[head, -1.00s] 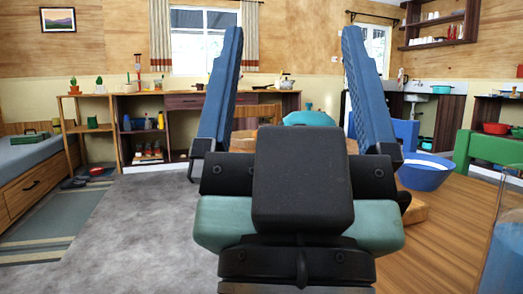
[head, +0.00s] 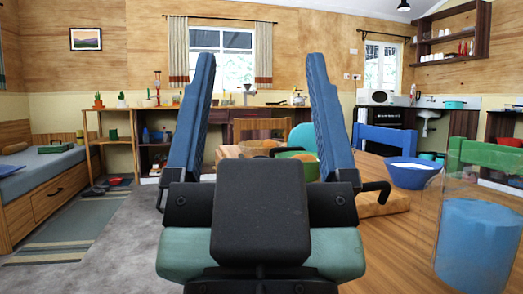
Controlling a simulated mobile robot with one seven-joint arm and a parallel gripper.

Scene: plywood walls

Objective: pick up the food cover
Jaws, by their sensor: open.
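My gripper (head: 260,75) is in the middle of the head view, its two blue fingers wide apart with nothing between them. It points ahead over the wooden table (head: 400,262). I cannot make out a food cover for certain. A clear, see-through vessel or cover (head: 436,225) stands at the table's right, partly cut off by the picture edge, with a blue cylinder shape (head: 475,240) showing in it. It is to the right of my gripper and apart from it. My gripper's body hides the middle of the table.
A blue bowl (head: 410,176) and a wooden board (head: 383,205) are on the table, right of my gripper. A green bowl (head: 298,155) shows between the fingers, farther back. Blue (head: 385,140) and green (head: 485,155) chairs stand around.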

